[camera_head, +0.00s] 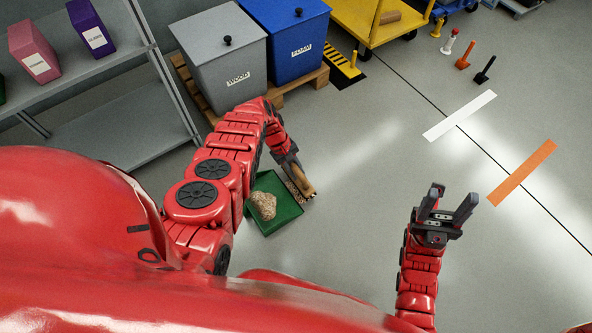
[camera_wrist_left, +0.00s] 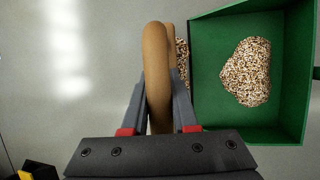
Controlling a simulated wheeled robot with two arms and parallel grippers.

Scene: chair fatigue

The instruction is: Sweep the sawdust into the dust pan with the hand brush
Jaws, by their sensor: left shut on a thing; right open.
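The green dust pan (camera_head: 285,213) lies on the floor in front of me, with a speckled heap of sawdust (camera_head: 263,205) inside it. Both also show in the left wrist view, the pan (camera_wrist_left: 205,100) at the right and the sawdust (camera_wrist_left: 247,72) in its middle. My left gripper (camera_head: 296,172) is shut on the brown hand brush (camera_wrist_left: 156,80), at the pan's edge. A narrow speckled strip (camera_wrist_left: 182,62) shows between brush and pan; I cannot tell if it is sawdust or bristles. My right gripper (camera_head: 443,212) is open and empty, over bare floor.
A grey bin (camera_head: 222,65) and a blue bin (camera_head: 297,40) stand on a pallet behind. A grey shelf (camera_head: 120,110) is at the left, a yellow cart (camera_head: 375,25) at the back. White (camera_head: 459,115) and orange (camera_head: 522,172) floor strips lie at right. The middle floor is clear.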

